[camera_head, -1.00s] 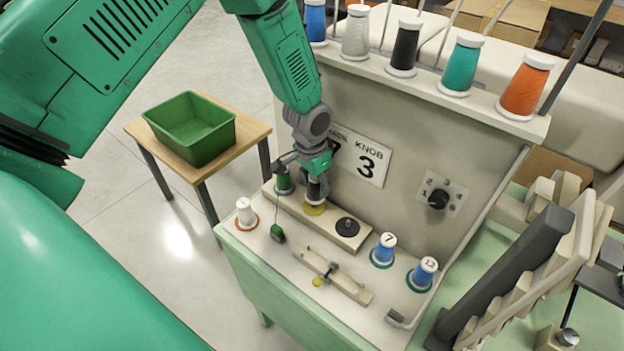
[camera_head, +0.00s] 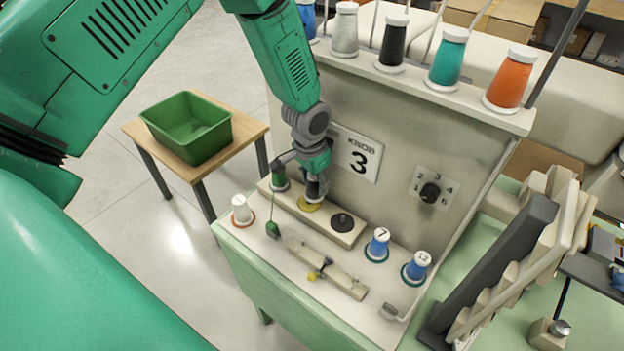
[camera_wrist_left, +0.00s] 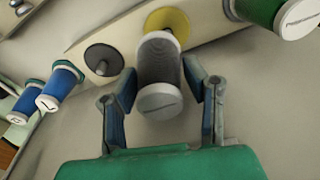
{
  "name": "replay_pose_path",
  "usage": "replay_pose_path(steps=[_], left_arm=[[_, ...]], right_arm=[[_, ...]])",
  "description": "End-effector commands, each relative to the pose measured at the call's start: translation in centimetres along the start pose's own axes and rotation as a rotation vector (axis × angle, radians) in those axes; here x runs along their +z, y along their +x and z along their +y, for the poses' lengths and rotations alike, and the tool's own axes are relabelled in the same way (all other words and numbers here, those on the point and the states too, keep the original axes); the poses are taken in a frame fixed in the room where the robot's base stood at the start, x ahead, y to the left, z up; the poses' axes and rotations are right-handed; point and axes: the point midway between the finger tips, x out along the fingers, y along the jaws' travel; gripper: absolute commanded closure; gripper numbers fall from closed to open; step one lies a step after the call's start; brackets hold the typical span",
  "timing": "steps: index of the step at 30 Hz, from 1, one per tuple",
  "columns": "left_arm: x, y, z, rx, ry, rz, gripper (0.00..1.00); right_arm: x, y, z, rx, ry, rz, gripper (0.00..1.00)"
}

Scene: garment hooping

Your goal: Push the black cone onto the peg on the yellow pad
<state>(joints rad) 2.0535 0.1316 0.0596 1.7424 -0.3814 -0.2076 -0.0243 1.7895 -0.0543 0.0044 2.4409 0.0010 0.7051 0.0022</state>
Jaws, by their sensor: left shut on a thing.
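The black cone (camera_head: 313,188) is in my left gripper (camera_head: 314,177), upright just over the yellow pad (camera_head: 308,205) on the cream strip. In the left wrist view the cone (camera_wrist_left: 160,72) is dark grey with a white end toward the camera, between the two fingers of my left gripper (camera_wrist_left: 160,90). My right gripper is not in view.
A green cone (camera_head: 279,180) stands close left of the gripper; a black pad with a peg (camera_head: 342,222) is to the right. Blue cones (camera_head: 377,245), a white cone (camera_head: 241,210) and a cream bar (camera_head: 327,268) surround the strip. The panel with a knob (camera_head: 430,192) rises behind.

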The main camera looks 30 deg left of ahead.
Motion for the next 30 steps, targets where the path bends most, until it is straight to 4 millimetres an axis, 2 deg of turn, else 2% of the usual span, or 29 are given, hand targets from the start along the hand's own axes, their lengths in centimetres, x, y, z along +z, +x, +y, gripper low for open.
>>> replay_pose_path(steps=[30], left_arm=[[0.32, 0.13, -0.88, 0.008, -0.003, 0.002, 0.92]], right_arm=[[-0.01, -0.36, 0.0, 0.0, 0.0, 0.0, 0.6]])
